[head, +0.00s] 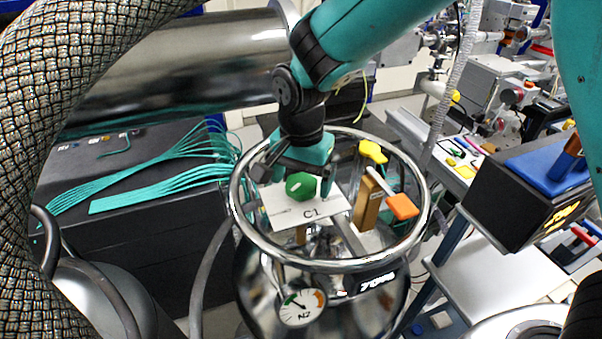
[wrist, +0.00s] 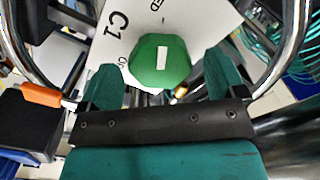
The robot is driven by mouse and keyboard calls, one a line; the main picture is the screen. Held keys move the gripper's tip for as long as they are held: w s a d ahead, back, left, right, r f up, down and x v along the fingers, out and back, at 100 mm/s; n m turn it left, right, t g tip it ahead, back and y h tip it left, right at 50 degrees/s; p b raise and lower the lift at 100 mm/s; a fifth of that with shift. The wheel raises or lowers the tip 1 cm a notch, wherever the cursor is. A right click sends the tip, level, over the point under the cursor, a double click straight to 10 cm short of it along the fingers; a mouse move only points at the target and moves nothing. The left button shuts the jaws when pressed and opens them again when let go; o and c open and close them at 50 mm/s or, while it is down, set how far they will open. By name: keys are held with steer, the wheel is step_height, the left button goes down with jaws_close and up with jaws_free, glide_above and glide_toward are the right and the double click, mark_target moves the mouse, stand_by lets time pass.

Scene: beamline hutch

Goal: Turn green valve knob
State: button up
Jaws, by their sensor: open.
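The green valve knob (head: 300,186) is an octagonal knob over a white card (head: 290,212) marked C1, on top of a shiny metal vessel (head: 340,300) with a round rail. In the wrist view the green knob (wrist: 160,60), with a white mark on its top, shows between and slightly beyond the two teal fingertips. The card (wrist: 112,35) shows behind it. My gripper (head: 300,172) is open and empty, just above and behind the knob. In the wrist view my gripper (wrist: 163,82) has one finger on each side of the knob, with visible gaps.
The round metal rail (head: 236,190) encircles the knob area. Teal cables (head: 190,165) lie on a black case at left.

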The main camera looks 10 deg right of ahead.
steer(key=shift+f, duration=0.25)
steer(key=c, duration=0.9)
